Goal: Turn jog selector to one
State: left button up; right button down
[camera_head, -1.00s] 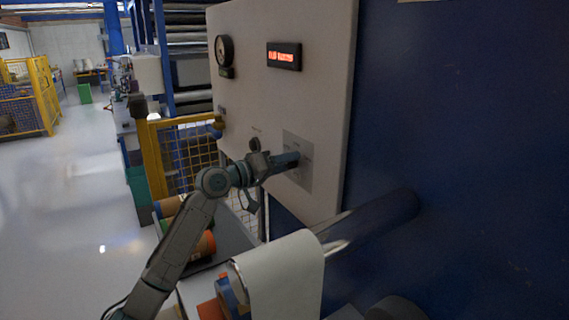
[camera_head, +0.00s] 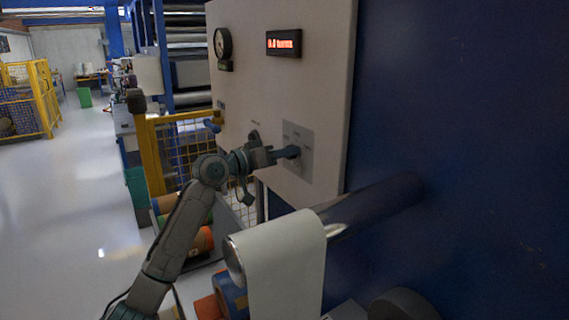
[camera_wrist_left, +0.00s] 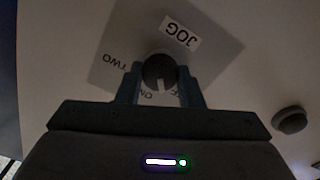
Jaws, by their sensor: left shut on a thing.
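The jog selector, a dark round knob (camera_wrist_left: 158,68), sits on a grey label plate (camera_wrist_left: 108,72) marked JOG in the left wrist view, where the lettering appears inverted. TWO is at the left; ONE and OFF are below, partly hidden by the fingers. The knob's white mark points down in the picture, between those two partly hidden labels. My left gripper (camera_wrist_left: 160,84) is shut on the knob, one finger on each side. In the head view, my left gripper (camera_head: 284,153) reaches the grey plate (camera_head: 305,166) and covers the knob. My right gripper is not in view.
The pale panel (camera_head: 235,110) carries a gauge (camera_head: 223,45) and a red-lit display (camera_head: 284,43). Another dark knob (camera_wrist_left: 289,120) is nearby. A white film roll (camera_head: 285,262) sits below the panel, and a yellow mesh fence (camera_head: 182,147) stands behind the arm.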

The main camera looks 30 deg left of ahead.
pick_arm(q)
jog(key=m+b, duration=0.4)
jog(key=m, duration=0.3)
jog(key=shift+m+b, duration=0.3)
jog(key=shift+b, duration=0.1)
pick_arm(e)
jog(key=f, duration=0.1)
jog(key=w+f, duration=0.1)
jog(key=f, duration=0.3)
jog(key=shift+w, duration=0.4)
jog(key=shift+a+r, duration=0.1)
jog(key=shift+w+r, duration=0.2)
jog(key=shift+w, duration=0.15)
pick_arm(q)
jog(key=o, duration=1)
jog(key=shift+c, duration=0.2)
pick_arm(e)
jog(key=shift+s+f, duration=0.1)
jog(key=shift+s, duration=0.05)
